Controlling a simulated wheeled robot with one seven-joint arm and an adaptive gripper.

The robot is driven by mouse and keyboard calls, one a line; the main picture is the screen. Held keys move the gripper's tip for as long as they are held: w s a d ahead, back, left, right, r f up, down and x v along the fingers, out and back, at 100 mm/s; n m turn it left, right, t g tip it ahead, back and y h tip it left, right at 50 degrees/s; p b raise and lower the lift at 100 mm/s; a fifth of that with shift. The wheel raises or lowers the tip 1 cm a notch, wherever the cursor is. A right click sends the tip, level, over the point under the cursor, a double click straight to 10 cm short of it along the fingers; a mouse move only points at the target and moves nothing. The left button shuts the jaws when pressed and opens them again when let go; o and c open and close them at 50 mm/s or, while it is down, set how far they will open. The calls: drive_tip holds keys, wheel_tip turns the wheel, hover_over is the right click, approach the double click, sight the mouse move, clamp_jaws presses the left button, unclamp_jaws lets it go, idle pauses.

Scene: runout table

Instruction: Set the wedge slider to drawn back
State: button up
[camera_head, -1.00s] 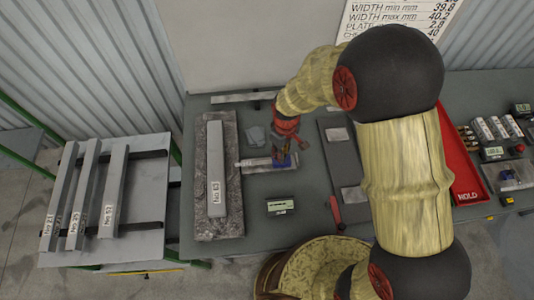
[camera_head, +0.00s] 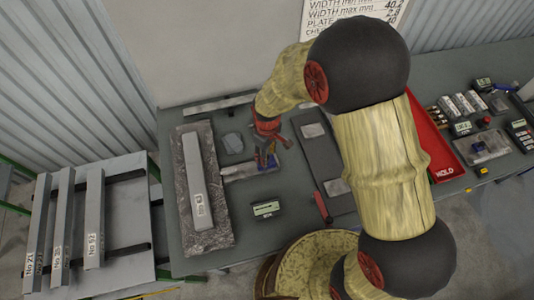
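A small light-grey metal device (camera_head: 238,172) lies on the grey table (camera_head: 290,235), just right of the dark stone slab. I take it to be the one with the wedge slider, but the slider itself is too small to make out. My gripper (camera_head: 266,158) points down at the right end of this device. Blue parts show there, and I cannot tell whether they belong to the device or to my fingers. The fingertips are small and partly hidden, so contact and opening are unclear. My arm comes in from the right and covers part of the table.
A grey bar (camera_head: 198,185) lies on the stone slab (camera_head: 218,236). A small display box (camera_head: 265,209) and a red-handled tool (camera_head: 322,207) lie nearby. A dark plate (camera_head: 318,150) is right of my gripper. A red tray (camera_head: 432,145) stands beyond my arm. Labelled bars (camera_head: 95,215) rest at left.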

drive_tip(key=shift+r, duration=0.1)
wheel_tip(320, 180, up, 12)
idle(0.5)
idle(0.5)
drive_tip(key=s+d+r+m+t+b, duration=0.2)
drive_tip(key=s+d+r+m+b, duration=0.2)
drive_tip(key=s+d+b, duration=0.3)
drive_tip(key=s+d+r+m+t+b, duration=0.3)
drive_tip(key=s+d+m+b, duration=0.3)
drive_tip(key=s+d, duration=0.3)
drive_tip(key=shift+s+d+r+t+b, duration=0.35)
drive_tip(key=shift+d+r+b, duration=0.1)
drive_tip(key=shift+d+r, duration=0.2)
